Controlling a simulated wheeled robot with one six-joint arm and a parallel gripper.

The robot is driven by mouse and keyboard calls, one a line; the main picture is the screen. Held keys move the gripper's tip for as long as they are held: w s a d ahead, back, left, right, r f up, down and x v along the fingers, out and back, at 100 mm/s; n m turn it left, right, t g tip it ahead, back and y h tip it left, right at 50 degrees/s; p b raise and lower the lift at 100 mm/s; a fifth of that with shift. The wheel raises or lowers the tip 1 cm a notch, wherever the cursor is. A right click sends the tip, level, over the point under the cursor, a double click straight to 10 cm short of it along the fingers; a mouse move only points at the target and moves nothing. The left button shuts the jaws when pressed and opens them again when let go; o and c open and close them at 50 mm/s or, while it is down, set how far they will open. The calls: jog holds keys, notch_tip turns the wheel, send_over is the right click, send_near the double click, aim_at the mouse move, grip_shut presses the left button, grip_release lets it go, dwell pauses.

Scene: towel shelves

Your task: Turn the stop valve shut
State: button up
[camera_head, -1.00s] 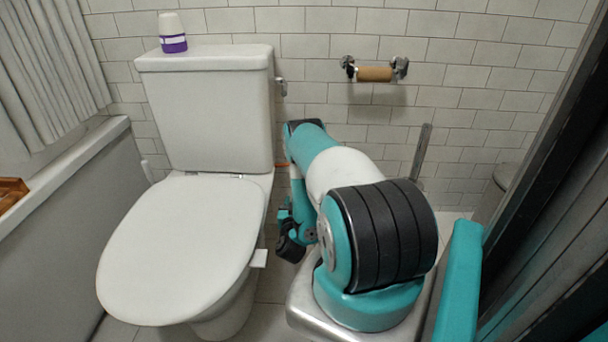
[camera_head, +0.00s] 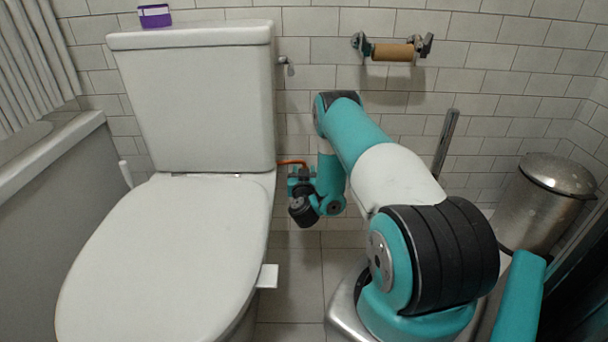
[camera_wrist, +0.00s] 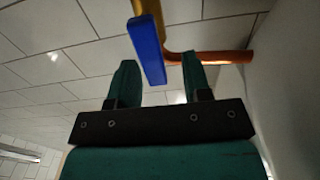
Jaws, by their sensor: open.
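The stop valve shows in the wrist view as a blue lever handle (camera_wrist: 147,50) on a brass body (camera_wrist: 149,10). A copper pipe (camera_wrist: 215,57) runs from it toward the wall at right. My gripper (camera_wrist: 160,75) is open, with one teal finger on each side of the lever's lower end in the picture. I cannot tell whether the fingers touch it. In the head view my gripper (camera_head: 300,182) is low beside the toilet, near the orange pipe (camera_head: 291,162). The valve handle is hidden there behind my arm.
The toilet (camera_head: 195,100) stands close at left of my arm. A paper holder with a bare cardboard roll (camera_head: 392,52) is on the tiled wall. A steel bin (camera_head: 545,200) stands at right. The floor (camera_head: 300,270) between toilet and my base is clear.

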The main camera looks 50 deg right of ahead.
jog(key=shift+w+d, duration=0.1)
jog(key=shift+d, duration=0.2)
grip_shut()
jog(key=shift+d+m, duration=0.1)
jog(key=shift+m, duration=0.2)
jog(key=s+d+f+m+p, duration=0.2)
jog(key=m+p, duration=0.5)
jog(key=m, duration=1)
jog(key=shift+s+d+f, duration=0.2)
jog(key=shift+s+f, duration=0.5)
jog(key=shift+f, duration=0.5)
jog(key=shift+f+m, duration=0.1)
jog(key=shift+m, duration=0.3)
